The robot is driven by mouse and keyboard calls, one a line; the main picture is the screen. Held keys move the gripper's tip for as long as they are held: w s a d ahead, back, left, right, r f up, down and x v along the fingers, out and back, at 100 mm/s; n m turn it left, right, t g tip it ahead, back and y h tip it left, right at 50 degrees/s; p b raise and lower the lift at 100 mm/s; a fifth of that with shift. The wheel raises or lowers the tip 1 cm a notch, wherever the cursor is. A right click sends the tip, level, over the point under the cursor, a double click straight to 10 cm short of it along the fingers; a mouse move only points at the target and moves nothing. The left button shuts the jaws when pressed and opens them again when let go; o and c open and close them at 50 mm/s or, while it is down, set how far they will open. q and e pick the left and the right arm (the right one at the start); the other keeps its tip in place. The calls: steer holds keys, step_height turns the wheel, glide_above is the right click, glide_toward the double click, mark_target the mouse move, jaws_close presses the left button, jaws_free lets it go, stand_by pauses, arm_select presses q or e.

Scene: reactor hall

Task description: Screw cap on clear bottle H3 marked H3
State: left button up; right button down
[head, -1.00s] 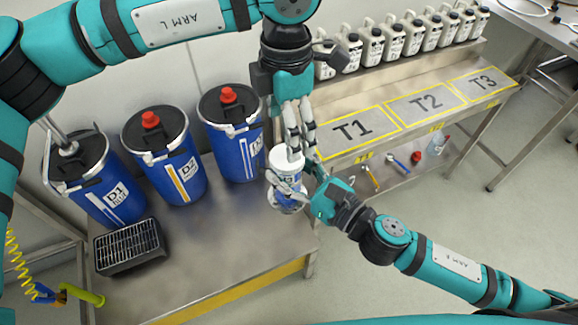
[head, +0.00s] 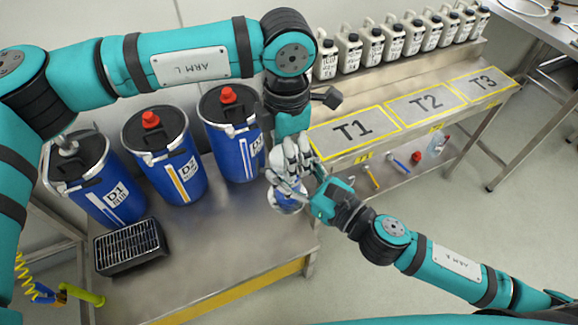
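The bottle (head: 287,205) is upright above the right part of the steel bench. Its blue lower body shows; its upper part is mostly hidden by fingers, and I cannot read its marking. My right gripper (head: 291,190) comes in from the right, its fingers closed around the bottle's body. My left gripper (head: 290,165) points down from above, its fingers at the bottle's top and just above the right gripper. I cannot see whether the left fingers grip anything. The cap cannot be made out behind them.
Blue drums D1 (head: 97,190), D2 (head: 172,165) and another (head: 228,140) line the bench back. A black grated box (head: 130,250) sits front left. At right, a steel table has zones T1 (head: 352,130), T2 (head: 425,102), T3 (head: 482,82), with several white jugs (head: 372,45) behind.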

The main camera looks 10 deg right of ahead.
arm_select(q)
steer(key=c, duration=0.7)
steer(key=o, duration=1.3)
steer(key=shift+r, duration=0.1)
step_height(320, 180, up, 12)
steer(key=shift+d+f, duration=0.1)
steer(key=shift+f, duration=0.1)
